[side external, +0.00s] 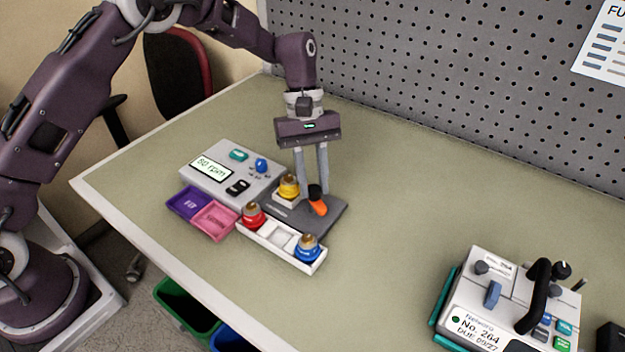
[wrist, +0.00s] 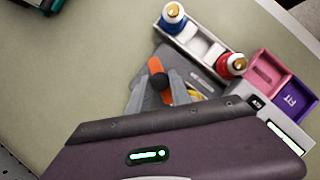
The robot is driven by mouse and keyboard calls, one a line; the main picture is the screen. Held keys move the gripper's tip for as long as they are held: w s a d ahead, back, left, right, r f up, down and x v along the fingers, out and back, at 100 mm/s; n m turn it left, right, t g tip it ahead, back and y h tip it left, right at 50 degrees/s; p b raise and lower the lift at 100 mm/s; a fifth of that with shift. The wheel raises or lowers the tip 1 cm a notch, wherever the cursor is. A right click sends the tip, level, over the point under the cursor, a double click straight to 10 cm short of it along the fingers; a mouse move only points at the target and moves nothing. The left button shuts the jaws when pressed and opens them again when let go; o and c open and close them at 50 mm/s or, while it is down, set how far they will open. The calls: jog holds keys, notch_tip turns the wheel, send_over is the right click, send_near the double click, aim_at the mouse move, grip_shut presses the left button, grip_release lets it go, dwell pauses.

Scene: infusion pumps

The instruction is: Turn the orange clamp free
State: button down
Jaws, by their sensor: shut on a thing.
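The orange clamp (side external: 319,208) is a short orange lever with a black knob on a dark grey plate (side external: 335,215) joined to the pump. It also shows in the wrist view (wrist: 155,66), where the orange end points away from my gripper (wrist: 161,84). My gripper (side external: 312,188) points down over the plate, its two grey fingers on either side of the black knob. It is shut on the clamp at that knob. The fingers partly hide the knob and plate. A yellow piece with a brass top (side external: 289,187) stands on the plate just left of the fingers.
The pump body (side external: 213,168) reads 80 rpm. A white tray (side external: 282,238) in front holds a red (side external: 253,216) and a blue piece (side external: 307,249). Purple (side external: 188,203) and pink (side external: 215,221) bins sit left. Another device (side external: 505,305) stands front right. Table between is clear.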

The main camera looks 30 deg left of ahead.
jog(key=m+y, duration=0.1)
jog(key=m, duration=0.2)
jog(key=m+g+y, duration=0.1)
jog(key=m, duration=0.2)
jog(key=shift+w+d, duration=0.1)
jog(key=shift+w, duration=0.05)
jog(key=m+y, duration=0.2)
jog(key=m, duration=0.4)
jog(key=shift+d, duration=0.15)
jog(key=shift+y, duration=0.3)
jog(key=c, duration=1.2)
grip_release()
jog(key=shift+o, duration=0.2)
